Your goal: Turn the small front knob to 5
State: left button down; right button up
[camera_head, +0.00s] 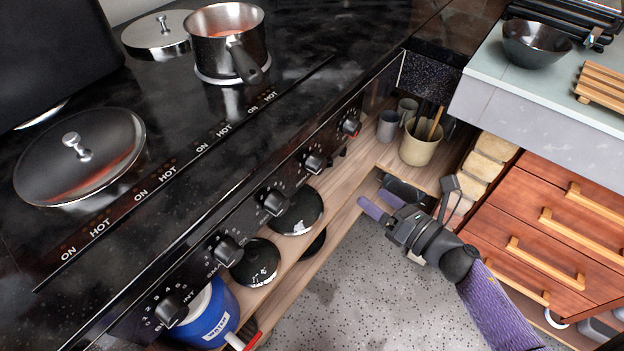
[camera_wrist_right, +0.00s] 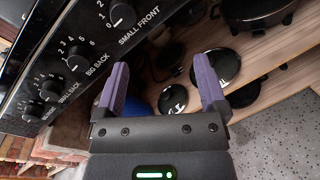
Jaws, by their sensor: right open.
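The small front knob (camera_head: 315,163) is a dark round knob on the black stove's sloping front panel. In the wrist view the knob (camera_wrist_right: 122,14) is cut off by the top edge, beside the label SMALL FRONT. Its white mark appears to point near 0, with 1 and 2 printed alongside. My left gripper is not in view.
Similar knobs line the panel, including the big back knob (camera_wrist_right: 77,62). A pot (camera_head: 226,45) and a lidded pan (camera_head: 80,155) sit on the stovetop. The wooden shelf (camera_head: 345,205) below holds pans and a blue container (camera_head: 207,315). Drawers (camera_head: 545,225) stand at right; the floor between is clear.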

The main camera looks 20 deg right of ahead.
aim_at(322, 166)
jog(key=w+a+r+n+y, duration=0.1)
jog(key=w+a+n, duration=0.1)
jog(key=w+a+r+n+y+b, duration=0.1)
jog(key=w+a+n, duration=0.2)
jog(key=w+a+r+n+g+y, duration=0.1)
jog(key=w+a+n, duration=0.1)
jog(key=a+n, duration=0.1)
jog(key=shift+w, duration=0.4)
grip_shut()
